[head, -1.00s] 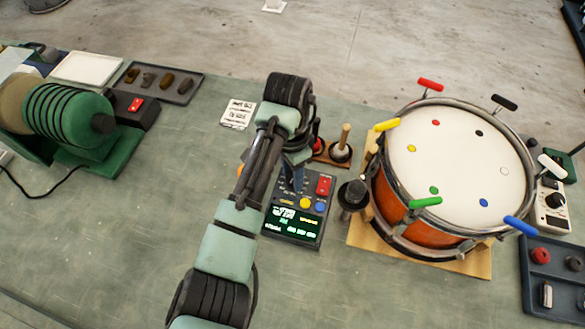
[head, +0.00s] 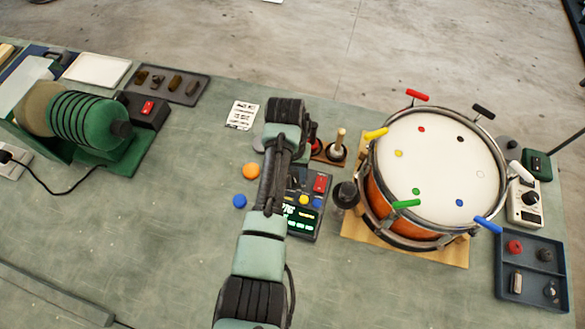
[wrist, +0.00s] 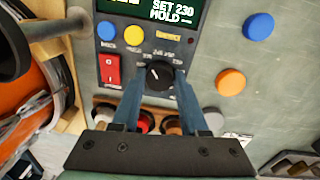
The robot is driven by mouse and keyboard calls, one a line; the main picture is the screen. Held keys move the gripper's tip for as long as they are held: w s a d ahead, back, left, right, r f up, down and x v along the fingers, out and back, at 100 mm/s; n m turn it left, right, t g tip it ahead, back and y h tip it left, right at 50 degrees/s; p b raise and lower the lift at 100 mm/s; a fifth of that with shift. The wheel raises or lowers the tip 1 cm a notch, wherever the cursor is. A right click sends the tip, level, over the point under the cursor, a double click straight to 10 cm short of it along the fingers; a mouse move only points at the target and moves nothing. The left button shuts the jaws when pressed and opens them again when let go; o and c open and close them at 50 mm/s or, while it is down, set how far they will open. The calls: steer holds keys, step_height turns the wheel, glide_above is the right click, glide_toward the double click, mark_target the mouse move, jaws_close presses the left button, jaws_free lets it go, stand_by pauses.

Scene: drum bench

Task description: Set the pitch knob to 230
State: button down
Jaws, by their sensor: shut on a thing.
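The pitch knob (wrist: 159,74) is a round black knob with a white pointer line, on the dark control box (head: 307,237). In the wrist view my gripper (wrist: 159,86) has its two blue fingers on either side of the knob, shut on it. The box's display (wrist: 150,14) shows "SET 230" and "HOLD"; its upper part is cut off. A red switch (wrist: 110,68), a blue button (wrist: 106,31) and a yellow button (wrist: 134,35) sit beside the knob. In the head view my arm hides the knob and the fingers.
A drum (head: 440,165) with coloured tabs stands right of the box. A black-topped post (head: 345,195) stands close between them. Orange (head: 251,171) and blue (head: 239,201) discs lie left of the box.

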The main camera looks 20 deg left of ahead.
steer(key=shift+r+n, duration=0.1)
steer(key=shift+n, duration=0.4)
steer(key=shift+w, duration=0.1)
steer(key=shift+c, duration=2.2)
jaws_free()
step_height(320, 180, up, 13)
steer(key=shift+a, duration=0.3)
